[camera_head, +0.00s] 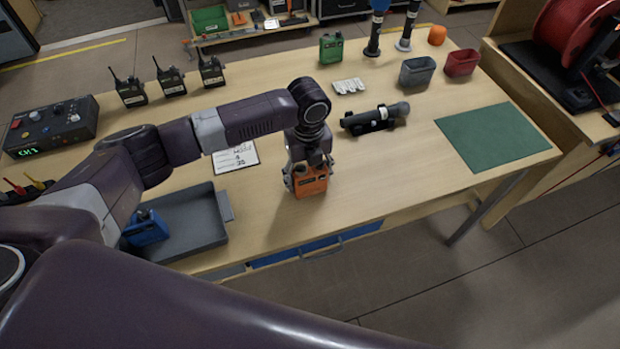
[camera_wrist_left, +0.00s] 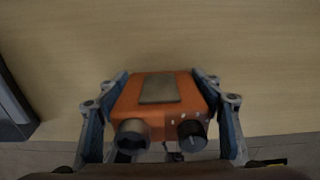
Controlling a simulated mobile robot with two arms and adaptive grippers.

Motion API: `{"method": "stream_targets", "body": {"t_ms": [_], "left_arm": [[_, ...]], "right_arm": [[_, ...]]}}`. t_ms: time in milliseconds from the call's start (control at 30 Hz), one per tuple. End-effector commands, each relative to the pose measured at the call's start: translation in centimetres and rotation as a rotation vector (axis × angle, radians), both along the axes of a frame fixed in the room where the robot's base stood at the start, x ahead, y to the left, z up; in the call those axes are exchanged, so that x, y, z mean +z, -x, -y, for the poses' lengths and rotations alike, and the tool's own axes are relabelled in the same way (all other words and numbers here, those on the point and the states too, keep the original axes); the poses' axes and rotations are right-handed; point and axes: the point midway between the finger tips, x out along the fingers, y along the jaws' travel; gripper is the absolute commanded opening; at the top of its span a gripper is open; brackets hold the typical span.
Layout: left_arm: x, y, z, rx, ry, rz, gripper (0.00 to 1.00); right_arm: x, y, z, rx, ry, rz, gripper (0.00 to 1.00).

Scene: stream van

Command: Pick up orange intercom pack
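The orange intercom pack (camera_head: 311,184) is near the front edge of the wooden table, upright, with two dark knobs. In the left wrist view the pack (camera_wrist_left: 157,95) sits between the fingers, its grey plate and knobs showing. My left gripper (camera_head: 308,172) comes down over it from above. In the left wrist view the fingers of my left gripper (camera_wrist_left: 160,92) lie against both sides of the pack, shut on it. Whether the pack rests on the table or is slightly raised, I cannot tell. My right gripper is not in view.
A grey tray (camera_head: 208,232) with a blue pack (camera_head: 146,228) lies left. A note card (camera_head: 236,157) and a microphone (camera_head: 376,118) lie behind the gripper. A green pack (camera_head: 331,48) stands farther back. A green mat (camera_head: 492,136) lies right. The table between pack and mat is clear.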

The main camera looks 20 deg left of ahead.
Motion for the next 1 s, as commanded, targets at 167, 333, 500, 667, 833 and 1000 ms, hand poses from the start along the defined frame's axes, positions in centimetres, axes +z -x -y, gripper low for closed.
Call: {"method": "stream_targets", "body": {"t_ms": [167, 333, 500, 667, 833, 1000], "left_arm": [[0.0, 0.0, 0.0, 0.000, 0.000, 0.000, 0.33], [0.1, 0.0, 0.0, 0.000, 0.000, 0.001, 0.29], [0.3, -0.1, 0.0, 0.000, 0.001, 0.002, 0.29], [1.5, -0.1, 0.0, 0.001, 0.001, 0.003, 0.29], [4.7, -0.2, 0.0, 0.000, 0.002, 0.006, 0.29], [9.6, -0.3, 0.0, -0.001, 0.002, 0.009, 0.29]], "right_arm": [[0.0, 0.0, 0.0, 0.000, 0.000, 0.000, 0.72], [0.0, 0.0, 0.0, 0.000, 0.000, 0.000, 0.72], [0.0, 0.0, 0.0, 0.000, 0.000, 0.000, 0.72], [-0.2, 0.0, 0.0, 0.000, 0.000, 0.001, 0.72], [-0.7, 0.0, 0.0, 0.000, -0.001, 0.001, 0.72], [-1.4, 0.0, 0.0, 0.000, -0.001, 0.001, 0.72]]}}
